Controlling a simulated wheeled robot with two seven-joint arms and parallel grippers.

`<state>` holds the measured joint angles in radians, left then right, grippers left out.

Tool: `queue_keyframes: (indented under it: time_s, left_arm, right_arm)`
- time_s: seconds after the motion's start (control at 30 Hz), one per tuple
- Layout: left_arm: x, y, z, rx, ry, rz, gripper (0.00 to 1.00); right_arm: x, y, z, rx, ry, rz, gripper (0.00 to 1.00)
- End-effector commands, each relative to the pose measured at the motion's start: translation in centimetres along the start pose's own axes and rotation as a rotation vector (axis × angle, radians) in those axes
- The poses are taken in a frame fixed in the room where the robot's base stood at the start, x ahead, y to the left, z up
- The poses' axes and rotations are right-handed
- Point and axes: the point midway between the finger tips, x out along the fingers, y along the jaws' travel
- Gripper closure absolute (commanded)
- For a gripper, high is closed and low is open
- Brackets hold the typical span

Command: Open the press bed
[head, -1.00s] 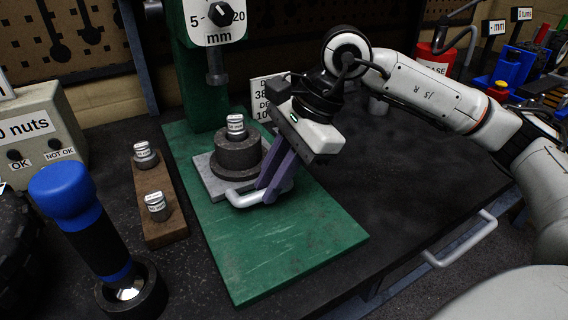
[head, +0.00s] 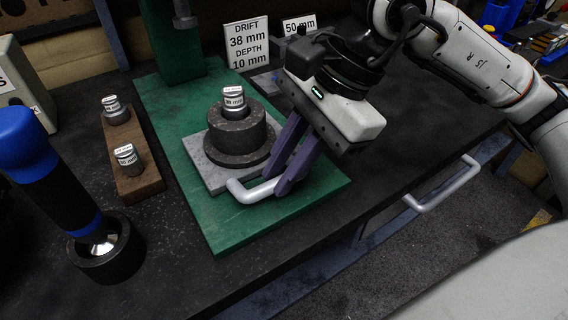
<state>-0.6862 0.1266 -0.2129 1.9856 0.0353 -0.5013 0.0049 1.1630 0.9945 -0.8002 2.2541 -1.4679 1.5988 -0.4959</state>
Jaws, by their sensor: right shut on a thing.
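The press bed is a light grey plate (head: 206,172) lying on the green base (head: 227,234) of the press, with a pale bar handle (head: 249,193) at its front. A dark round stepped block (head: 237,140) sits on the plate, with a small labelled metal drift (head: 233,101) standing in its top. My right gripper (head: 284,187) reaches down from the right, its purple fingers shut on the right part of the handle. The fingers hide part of the handle. My left gripper is out of view.
A wooden block (head: 133,176) with two labelled metal pieces stands left of the base. A blue-and-black torch-like tool (head: 45,178) stands at far left. Signs (head: 246,46) stand behind. A drawer handle (head: 442,187) juts from the bench front; bench right of the base is clear.

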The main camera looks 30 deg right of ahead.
Motion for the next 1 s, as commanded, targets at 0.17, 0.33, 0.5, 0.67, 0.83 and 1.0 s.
queue_keyframes:
  time_s: [0.17,0.33,0.5,0.67,0.83,1.0]
  left_arm:
    - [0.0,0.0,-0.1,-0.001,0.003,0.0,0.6]
    - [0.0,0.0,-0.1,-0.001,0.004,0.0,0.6]
    - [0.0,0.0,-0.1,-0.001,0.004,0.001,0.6]
    - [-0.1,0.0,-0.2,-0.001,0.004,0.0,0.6]
    - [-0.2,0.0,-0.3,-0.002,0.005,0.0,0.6]
    - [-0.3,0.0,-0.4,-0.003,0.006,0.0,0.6]
  right_arm:
    - [0.0,0.1,0.0,-0.002,-0.002,0.003,0.71]
    - [0.0,0.1,0.0,-0.001,-0.002,0.002,0.66]
    - [-0.1,0.0,0.0,0.0,-0.001,0.0,0.66]
    - [-1.7,-0.1,0.0,0.001,-0.001,-0.003,0.66]
    - [-5.2,-0.1,0.0,0.0,-0.001,-0.005,0.66]
    - [-8.2,0.0,0.0,-0.001,-0.002,-0.002,0.66]
